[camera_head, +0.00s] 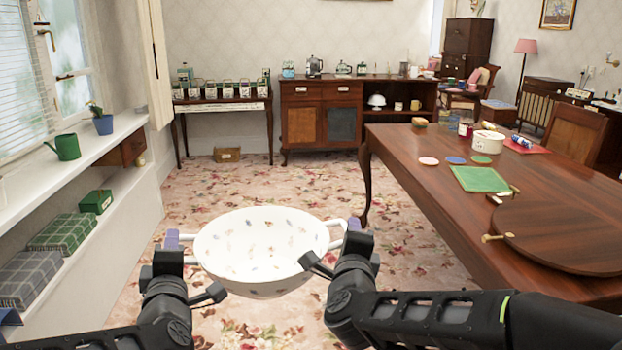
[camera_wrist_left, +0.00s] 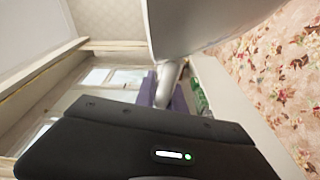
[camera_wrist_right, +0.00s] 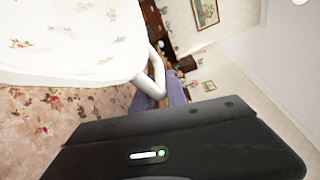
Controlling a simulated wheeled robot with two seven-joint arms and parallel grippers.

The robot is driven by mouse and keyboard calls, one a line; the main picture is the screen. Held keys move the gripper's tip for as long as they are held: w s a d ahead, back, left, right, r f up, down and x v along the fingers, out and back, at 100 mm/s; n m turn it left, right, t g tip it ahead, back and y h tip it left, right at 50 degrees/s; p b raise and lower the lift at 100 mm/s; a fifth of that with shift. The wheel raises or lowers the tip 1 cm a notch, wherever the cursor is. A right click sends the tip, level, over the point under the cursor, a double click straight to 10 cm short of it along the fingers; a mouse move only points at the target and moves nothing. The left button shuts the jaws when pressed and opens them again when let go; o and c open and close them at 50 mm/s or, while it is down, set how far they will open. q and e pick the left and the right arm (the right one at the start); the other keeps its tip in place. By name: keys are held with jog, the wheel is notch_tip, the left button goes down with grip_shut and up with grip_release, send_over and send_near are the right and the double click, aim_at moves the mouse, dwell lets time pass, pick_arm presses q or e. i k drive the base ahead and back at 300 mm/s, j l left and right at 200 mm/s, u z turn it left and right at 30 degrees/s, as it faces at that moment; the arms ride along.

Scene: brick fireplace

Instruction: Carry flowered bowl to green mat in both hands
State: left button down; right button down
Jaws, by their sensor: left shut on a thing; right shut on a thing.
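The flowered bowl (camera_head: 262,245) is white with small flower prints and a handle on each side. It is held in the air above the carpet, roughly level, and looks empty. My left gripper (camera_head: 177,250) is shut on its left handle, also seen in the left wrist view (camera_wrist_left: 168,85). My right gripper (camera_head: 345,245) is shut on its right handle, which shows in the right wrist view (camera_wrist_right: 152,78). The green mat (camera_head: 481,179) lies flat and bare on the wooden table, to the right of and beyond the bowl.
The wooden table (camera_head: 430,190) fills the right side. Near the mat are a pink coaster (camera_head: 428,161), a blue coaster (camera_head: 455,160), a white pot (camera_head: 489,142) and a round wooden board (camera_head: 565,235). A white shelf (camera_head: 100,165) runs along the left. Open carpet lies between.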

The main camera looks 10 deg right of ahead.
aim_at(479, 180)
jog(key=i+j+z, duration=0.2)
jog(key=i, duration=1)
jog(key=i+l+z, duration=0.1)
jog(key=i+z, duration=0.4)
jog(key=i, duration=0.15)
jog(key=i+j+z, duration=0.15)
jog(key=i+z, duration=0.3)
jog(key=i, duration=0.15)
jog(key=i+z, duration=0.7)
jog(key=i, duration=0.2)
jog(key=z, duration=0.25)
